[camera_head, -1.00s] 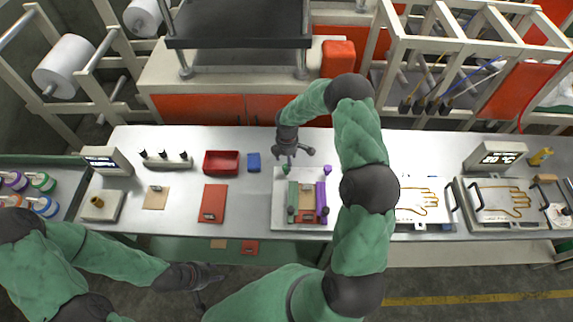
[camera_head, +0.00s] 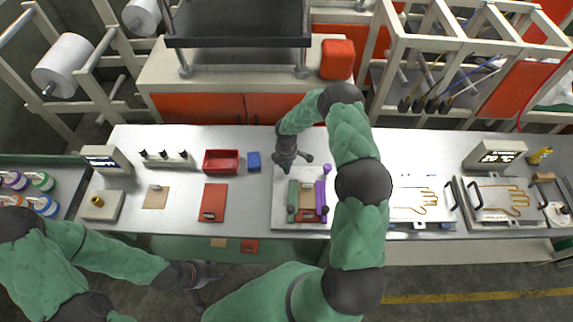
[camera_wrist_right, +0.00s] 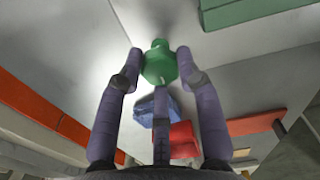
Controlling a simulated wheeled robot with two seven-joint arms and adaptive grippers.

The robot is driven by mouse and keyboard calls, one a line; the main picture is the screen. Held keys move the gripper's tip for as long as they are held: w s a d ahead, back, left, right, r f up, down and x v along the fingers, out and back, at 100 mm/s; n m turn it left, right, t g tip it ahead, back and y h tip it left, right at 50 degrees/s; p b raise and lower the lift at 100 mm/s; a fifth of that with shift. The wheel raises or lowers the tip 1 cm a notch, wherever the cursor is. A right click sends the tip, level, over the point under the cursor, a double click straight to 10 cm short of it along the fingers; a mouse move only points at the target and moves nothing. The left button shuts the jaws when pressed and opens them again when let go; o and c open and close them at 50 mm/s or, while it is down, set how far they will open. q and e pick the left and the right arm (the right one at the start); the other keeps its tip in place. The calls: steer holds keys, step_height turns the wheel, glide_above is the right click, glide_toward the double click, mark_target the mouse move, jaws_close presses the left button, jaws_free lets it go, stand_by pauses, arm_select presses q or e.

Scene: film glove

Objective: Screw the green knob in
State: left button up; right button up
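The green knob (camera_wrist_right: 160,66) stands between the fingertips of my right gripper (camera_wrist_right: 160,72) in the right wrist view, with the fingers touching its sides. In the head view my right gripper (camera_head: 291,170) is at the upper left corner of the light fixture plate (camera_head: 280,222) and hides the knob. My left gripper (camera_head: 208,284) is open and empty in front of the table.
A red bin (camera_head: 221,162) and a blue block (camera_head: 254,161) lie left of the plate. A red board (camera_head: 213,202) lies nearer the front edge. Plates with glove outlines (camera_head: 425,200) are at the right. Bare table (camera_head: 255,205) lies just left of the fixture.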

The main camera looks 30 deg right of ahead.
steer(key=shift+f+m+b, duration=0.1)
steer(key=shift+m+b, duration=0.3)
steer(key=shift+b, duration=0.3)
steer(key=m+b, duration=0.7)
steer(key=b, duration=0.1)
steer(key=shift+f+m, duration=0.1)
steer(key=shift+m, duration=0.2)
steer(key=m+b, duration=0.4)
steer(key=m, duration=0.1)
steer(key=shift+m+b, duration=1.4)
steer(key=shift+m, duration=0.8)
steer(key=o, duration=1.2)
steer(key=shift+r, duration=0.2)
steer(key=shift+c, duration=0.2)
